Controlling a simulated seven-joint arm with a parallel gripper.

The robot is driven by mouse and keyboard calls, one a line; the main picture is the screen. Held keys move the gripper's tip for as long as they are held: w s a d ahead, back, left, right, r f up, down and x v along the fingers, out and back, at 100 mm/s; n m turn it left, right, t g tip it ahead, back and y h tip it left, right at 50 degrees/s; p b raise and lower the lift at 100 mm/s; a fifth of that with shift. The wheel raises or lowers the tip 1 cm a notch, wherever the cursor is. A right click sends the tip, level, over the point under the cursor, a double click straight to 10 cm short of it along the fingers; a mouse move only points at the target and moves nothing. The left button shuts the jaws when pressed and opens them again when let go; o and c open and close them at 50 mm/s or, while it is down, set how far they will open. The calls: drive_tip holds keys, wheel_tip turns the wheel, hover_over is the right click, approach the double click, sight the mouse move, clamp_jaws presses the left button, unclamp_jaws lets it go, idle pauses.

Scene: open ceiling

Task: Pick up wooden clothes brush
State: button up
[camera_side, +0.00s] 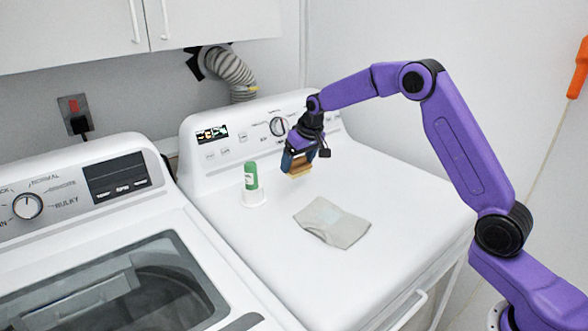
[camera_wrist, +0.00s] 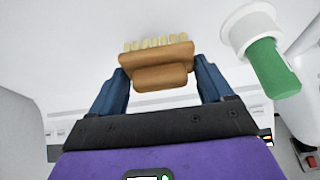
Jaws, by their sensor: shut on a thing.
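The wooden clothes brush (camera_wrist: 160,68) is a brown block with pale bristles along one edge. In the wrist view it sits between the two blue fingers of my gripper (camera_wrist: 160,82), which are shut on its sides. In the side view the brush (camera_side: 300,165) hangs in my gripper (camera_side: 297,160) above the back part of the white dryer top. A gap below the brush is hard to judge, but it appears clear of the surface.
A green cylinder (camera_side: 250,177) stands in a white holder (camera_side: 253,198) left of my gripper. A folded grey cloth (camera_side: 332,222) lies in front on the dryer top (camera_side: 290,275). The control panel (camera_side: 225,148) rises behind. The dryer's right side is bare.

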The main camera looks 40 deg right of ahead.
sight(300, 164)
drive_tip(key=s+r, duration=0.1)
drive_tip(key=r, duration=0.1)
drive_tip(key=s+r, duration=0.1)
drive_tip(key=s, duration=0.1)
drive_tip(key=shift+a+r, duration=0.1)
drive_tip(key=shift+r, duration=0.3)
drive_tip(key=s+r, duration=0.3)
drive_tip(key=s, duration=0.6)
drive_tip(key=shift+a+r, duration=0.15)
drive_tip(key=shift+r, duration=0.25)
drive_tip(key=shift+o, duration=1.4)
drive_tip(key=shift+c, duration=0.7)
drive_tip(key=s+f+n+y, duration=0.1)
drive_tip(key=n, duration=0.2)
drive_tip(key=s+f+n+g+y, duration=0.1)
drive_tip(key=s+n, duration=0.1)
drive_tip(key=n, duration=0.1)
drive_tip(key=s+f+n+y, duration=0.1)
drive_tip(key=s+n, duration=0.1)
drive_tip(key=n, duration=0.1)
drive_tip(key=shift+a, duration=0.25)
